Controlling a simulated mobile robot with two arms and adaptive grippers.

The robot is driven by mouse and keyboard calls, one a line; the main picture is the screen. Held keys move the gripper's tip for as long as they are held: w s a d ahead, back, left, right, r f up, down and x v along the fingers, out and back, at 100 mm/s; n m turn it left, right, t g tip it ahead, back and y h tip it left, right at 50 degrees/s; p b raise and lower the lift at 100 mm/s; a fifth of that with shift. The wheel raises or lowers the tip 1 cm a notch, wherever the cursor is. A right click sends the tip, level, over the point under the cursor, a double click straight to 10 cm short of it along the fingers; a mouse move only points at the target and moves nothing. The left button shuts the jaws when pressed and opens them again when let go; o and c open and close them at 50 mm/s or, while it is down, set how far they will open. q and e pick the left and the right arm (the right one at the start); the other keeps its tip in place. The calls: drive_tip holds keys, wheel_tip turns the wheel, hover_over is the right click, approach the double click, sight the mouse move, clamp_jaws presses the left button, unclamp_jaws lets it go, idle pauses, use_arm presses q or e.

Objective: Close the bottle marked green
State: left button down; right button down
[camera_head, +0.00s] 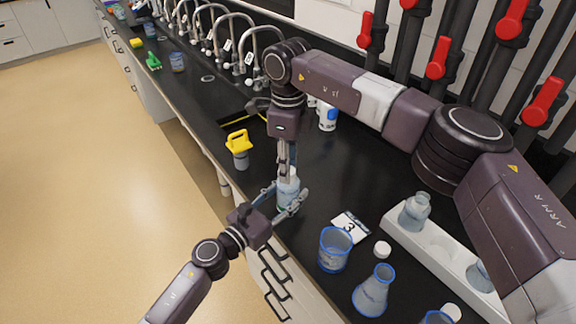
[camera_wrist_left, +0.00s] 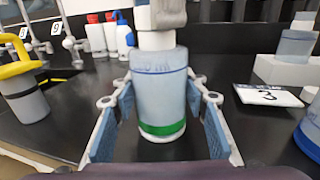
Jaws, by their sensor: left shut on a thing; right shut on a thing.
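The bottle marked green (camera_wrist_left: 158,90) is a translucent bluish bottle with a green band (camera_wrist_left: 162,131) near its base. It stands upright on the black counter, and it also shows in the head view (camera_head: 287,194). My left gripper (camera_head: 290,201) is shut around its body, one finger on each side. My right gripper (camera_head: 286,166) reaches down from above and is shut on a white cap (camera_wrist_left: 157,41) at the bottle's mouth. The cap is in line with the neck; whether it is seated or threaded cannot be told. The right fingertips partly hide it.
A card marked 3 (camera_head: 350,227), a blue-rimmed beaker (camera_head: 335,252), a flask (camera_head: 372,291) and a loose white cap (camera_head: 382,249) are to the right. A white rack (camera_head: 440,246) holds other bottles. A yellow-handled container (camera_head: 239,147) stands left. Taps line the back.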

drive_tip(key=m, duration=0.6)
drive_tip(key=shift+m, duration=0.4)
drive_tip(key=c, duration=1.4)
unclamp_jaws()
drive_tip(key=shift+c, duration=0.2)
wheel_tip(320, 180, up, 12)
use_arm(q)
drive_tip(key=c, duration=1.1)
unclamp_jaws()
